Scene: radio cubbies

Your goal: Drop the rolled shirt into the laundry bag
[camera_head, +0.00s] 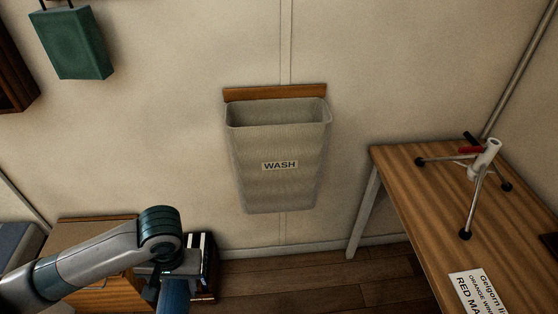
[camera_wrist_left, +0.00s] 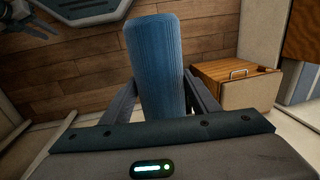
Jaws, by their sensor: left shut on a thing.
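The laundry bag (camera_head: 278,185) is a grey mesh bin marked WASH, hung on the wall in the middle of the head view, with its mouth open at the top. The rolled shirt (camera_wrist_left: 155,60) is a blue ribbed roll between the fingers of my left gripper (camera_wrist_left: 160,95) in the left wrist view. In the head view the left gripper (camera_head: 165,288) is low and to the left of the bag, apart from it, with part of the blue shirt (camera_head: 174,297) showing at the bottom edge.
A wooden table (camera_head: 420,190) with a small tripod stand (camera_head: 480,165) and a printed card (camera_head: 477,292) is at the right. A wooden cabinet (camera_head: 95,232) and upright books (camera_head: 207,262) are at lower left. A green bag (camera_head: 75,45) hangs at upper left. The wall around the laundry bag is clear.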

